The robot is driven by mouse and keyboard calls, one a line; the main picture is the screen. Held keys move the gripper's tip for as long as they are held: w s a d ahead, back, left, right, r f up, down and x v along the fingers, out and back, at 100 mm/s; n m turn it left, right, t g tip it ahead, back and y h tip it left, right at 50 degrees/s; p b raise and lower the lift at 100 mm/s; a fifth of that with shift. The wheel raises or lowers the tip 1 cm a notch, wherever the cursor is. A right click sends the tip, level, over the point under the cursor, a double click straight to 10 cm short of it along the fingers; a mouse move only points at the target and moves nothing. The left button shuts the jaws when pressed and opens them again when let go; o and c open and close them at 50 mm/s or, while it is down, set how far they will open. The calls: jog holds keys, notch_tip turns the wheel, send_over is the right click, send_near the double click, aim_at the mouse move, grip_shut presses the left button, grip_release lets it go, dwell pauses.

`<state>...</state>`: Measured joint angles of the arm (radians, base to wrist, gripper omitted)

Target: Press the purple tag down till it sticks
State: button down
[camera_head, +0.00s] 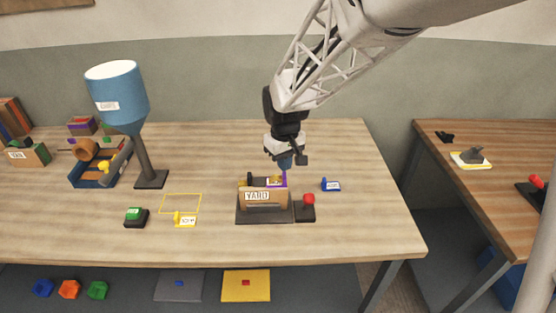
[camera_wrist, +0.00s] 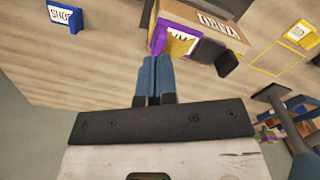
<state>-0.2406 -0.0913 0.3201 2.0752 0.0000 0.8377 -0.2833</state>
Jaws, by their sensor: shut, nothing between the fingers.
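The purple tag (camera_wrist: 176,40) has a white label. In the wrist view it lies against a brown box (camera_wrist: 207,20) whose label reads YARD. In the head view a bit of the purple tag (camera_head: 284,179) shows at the right rear of the YARD box (camera_head: 265,198), mostly hidden. My gripper (camera_head: 285,163) points down above it. Its two blue fingers (camera_wrist: 154,62) are shut together and empty. Their tips are close to the tag's near edge; I cannot tell whether they touch it.
A red-knobbed device (camera_head: 307,207) stands right of the box. A blue tag (camera_head: 331,185) lies farther right. A yellow tag (camera_head: 184,219), a yellow outline (camera_head: 181,203) and a green-topped block (camera_head: 136,216) are left. The table's right rear is clear.

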aim_at(284, 174)
jog(key=shift+f, duration=1.2)
dwell(1.7)
jog(key=shift+r, duration=0.15)
jog(key=shift+r, duration=3.35)
jog(key=shift+s+d+r, duration=0.3)
jog(key=shift+s, duration=0.05)
jog(key=s+d+r+m+t, duration=0.1)
jog(key=s+d, duration=0.3)
jog(key=s, duration=0.5)
jog(key=s+d+r+m, duration=0.3)
jog(key=s+d, duration=0.2)
jog(key=s, duration=0.4)
jog(key=s+d+r+m+t, duration=0.1)
jog(key=s+d+r+m, duration=0.1)
jog(key=s+d, duration=0.3)
jog(key=s, duration=0.4)
jog(key=shift+r+t, duration=0.3)
jog(key=shift+r, duration=0.05)
